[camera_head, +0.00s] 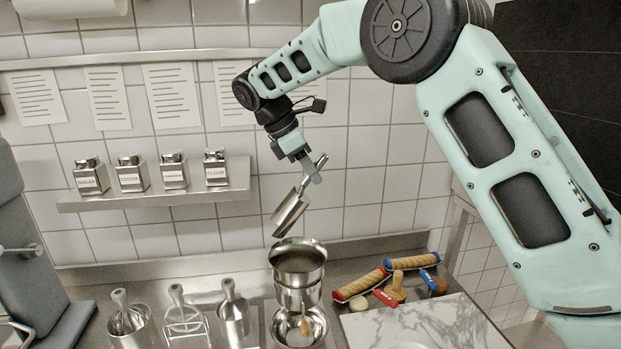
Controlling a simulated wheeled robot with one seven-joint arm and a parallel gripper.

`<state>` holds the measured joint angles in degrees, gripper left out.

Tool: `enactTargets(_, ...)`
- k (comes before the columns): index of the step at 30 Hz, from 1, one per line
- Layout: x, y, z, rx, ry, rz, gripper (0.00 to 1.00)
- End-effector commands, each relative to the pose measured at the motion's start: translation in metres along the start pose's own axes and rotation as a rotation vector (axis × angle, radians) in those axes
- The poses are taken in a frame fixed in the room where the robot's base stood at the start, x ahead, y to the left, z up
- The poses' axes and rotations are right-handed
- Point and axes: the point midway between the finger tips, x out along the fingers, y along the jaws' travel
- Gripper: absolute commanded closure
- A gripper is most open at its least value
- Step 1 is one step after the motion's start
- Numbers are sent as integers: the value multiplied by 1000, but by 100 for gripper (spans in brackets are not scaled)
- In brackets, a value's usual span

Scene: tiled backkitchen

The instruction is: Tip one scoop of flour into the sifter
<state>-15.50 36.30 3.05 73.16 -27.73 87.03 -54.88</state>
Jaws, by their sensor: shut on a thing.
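My gripper (308,171) is shut on the handle of a metal scoop (289,214). The scoop is tilted steeply, with its handle up to the right and its open end down to the left. It hangs in the air above the metal sifter (298,281) and does not appear to touch it. The sifter stands over a shiny metal bowl (312,341) on the counter. I cannot tell whether flour is in the scoop, and none is seen falling. The canister labelled flour (215,172) stands at the right end of the wall shelf.
Other labelled canisters (132,177) share the shelf (160,199). Rolling pins (362,284) and small tools lie to the right, behind a marble board (440,325). Paper sheets hang on the tiled wall.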

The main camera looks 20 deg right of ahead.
Motion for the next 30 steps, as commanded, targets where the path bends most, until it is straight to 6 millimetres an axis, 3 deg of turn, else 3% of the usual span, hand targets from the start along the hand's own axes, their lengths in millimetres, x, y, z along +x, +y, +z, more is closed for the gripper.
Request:
enactTargets(7,-20,0,13,3,249,0,100)
enactTargets(14,-24,-2,14,0,334,0,100)
enactTargets(30,-33,-46,20,4,734,1,100)
